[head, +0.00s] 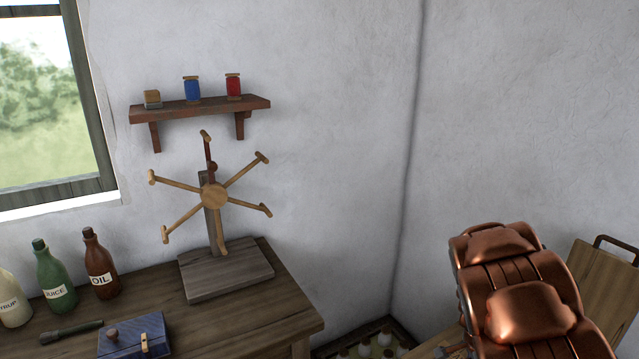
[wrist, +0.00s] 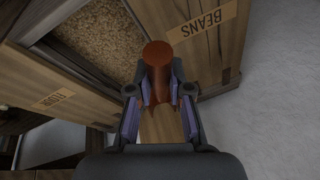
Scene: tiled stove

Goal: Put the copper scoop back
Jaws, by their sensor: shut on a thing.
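In the wrist view, my gripper (wrist: 160,98) is shut on the copper scoop (wrist: 157,56). Only a reddish-brown part with a round, flat end shows; the rest is hidden or cannot be made out. The scoop is over wooden bins. A bin of tan grain (wrist: 98,38) lies to its upper left, and a bin labelled BEANS (wrist: 212,38) to its upper right. I cannot tell whether the scoop touches either one. The head view does not show my gripper or the scoop.
In the head view, a workbench (head: 230,315) at left carries bottles (head: 103,266), a blue box (head: 135,337) and a spoked wooden stand (head: 215,197). A shelf (head: 200,108) with spools is above.

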